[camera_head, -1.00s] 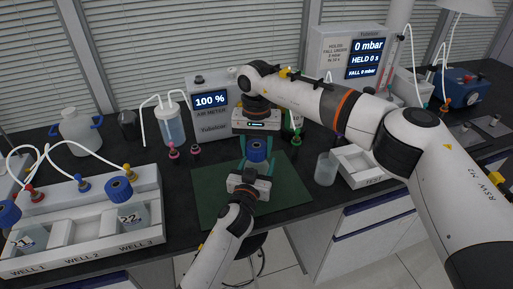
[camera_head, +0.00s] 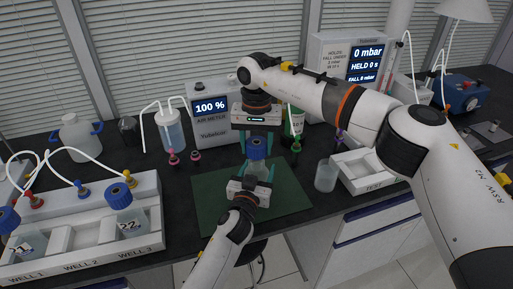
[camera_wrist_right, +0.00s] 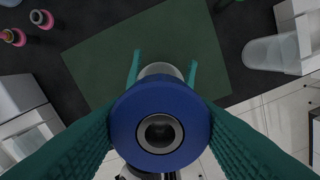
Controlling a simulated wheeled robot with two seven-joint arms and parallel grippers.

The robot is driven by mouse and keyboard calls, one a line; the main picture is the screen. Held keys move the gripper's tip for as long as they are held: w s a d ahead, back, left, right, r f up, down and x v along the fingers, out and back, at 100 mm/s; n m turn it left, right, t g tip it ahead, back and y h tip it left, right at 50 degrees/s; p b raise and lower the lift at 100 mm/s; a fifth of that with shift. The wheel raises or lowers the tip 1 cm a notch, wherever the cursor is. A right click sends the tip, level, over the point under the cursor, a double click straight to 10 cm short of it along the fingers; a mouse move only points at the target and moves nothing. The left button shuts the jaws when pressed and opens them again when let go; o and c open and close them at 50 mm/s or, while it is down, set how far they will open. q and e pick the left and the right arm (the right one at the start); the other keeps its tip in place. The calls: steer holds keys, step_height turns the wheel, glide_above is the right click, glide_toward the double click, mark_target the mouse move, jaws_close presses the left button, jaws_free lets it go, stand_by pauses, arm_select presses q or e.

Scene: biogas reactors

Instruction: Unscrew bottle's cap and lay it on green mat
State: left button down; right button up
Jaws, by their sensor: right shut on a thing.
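The blue cap (camera_head: 257,147) is held between the teal fingers of my right gripper (camera_head: 257,146), which points down. In the right wrist view the round cap (camera_wrist_right: 125,125) with a dark centre hole fills the grip. The clear bottle (camera_head: 257,170) stands upright below it, between the upward fingers of my left gripper (camera_head: 256,174), which is shut on it. The cap hides much of the bottle (camera_wrist_right: 160,70) in the wrist view, so I cannot tell how wide any gap is. The green mat (camera_head: 215,203) lies below and around the bottle.
A rack of wells (camera_head: 90,245) with bottles stands at the left. A clear beaker (camera_head: 326,175) and a white TEST tray (camera_head: 365,165) stand right of the mat. The air meter (camera_head: 211,125) is behind. The mat's left and right parts are bare.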

arm_select(q)
steer(key=shift+f, duration=0.1)
arm_select(e)
step_height(320, 180, up, 3)
steer(key=shift+f, duration=0.2)
arm_select(q)
steer(key=shift+c, duration=1.4)
jaws_free()
